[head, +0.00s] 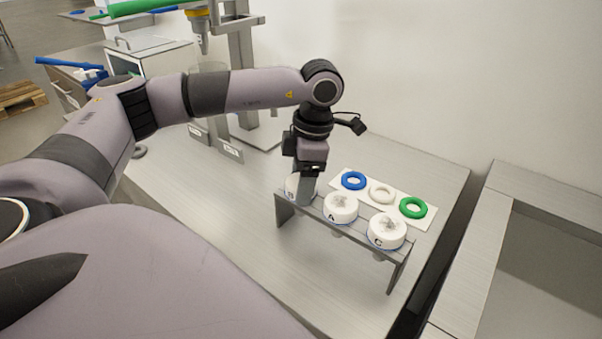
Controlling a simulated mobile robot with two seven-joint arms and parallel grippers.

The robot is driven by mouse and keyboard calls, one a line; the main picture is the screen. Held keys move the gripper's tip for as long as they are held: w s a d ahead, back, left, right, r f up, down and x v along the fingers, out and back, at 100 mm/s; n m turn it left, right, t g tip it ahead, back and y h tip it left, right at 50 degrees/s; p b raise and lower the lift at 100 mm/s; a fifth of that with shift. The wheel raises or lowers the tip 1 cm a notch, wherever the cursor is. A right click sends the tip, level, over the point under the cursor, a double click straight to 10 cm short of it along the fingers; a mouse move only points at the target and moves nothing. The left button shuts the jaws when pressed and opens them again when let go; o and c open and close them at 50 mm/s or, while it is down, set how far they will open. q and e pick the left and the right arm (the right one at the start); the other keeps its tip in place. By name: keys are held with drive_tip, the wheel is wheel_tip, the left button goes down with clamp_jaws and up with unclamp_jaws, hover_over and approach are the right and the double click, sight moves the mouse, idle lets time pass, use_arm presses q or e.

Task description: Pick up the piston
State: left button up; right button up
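Three white round pistons sit in a row on a grey rack (284,207). The middle piston (340,214) is marked A and the right piston (385,238) is marked C. Both have a clear handle-like piece on top. The leftmost piston (292,190) is partly hidden behind my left gripper; its letter is hard to read. My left gripper (307,190) points down at the leftmost piston, with its fingers at the top of it. The fingertips are too small and covered to show whether they are open or shut. My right gripper is not in view.
A white board behind the rack holds a blue ring (353,180), a white ring (381,193) and a green ring (413,207). A metal stand (240,62) and a clear cylinder are at the back left. The steel table (210,210) is clear left of the rack.

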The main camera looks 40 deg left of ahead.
use_arm(q)
drive_tip(key=c, duration=0.6)
drive_tip(key=shift+r, duration=0.1)
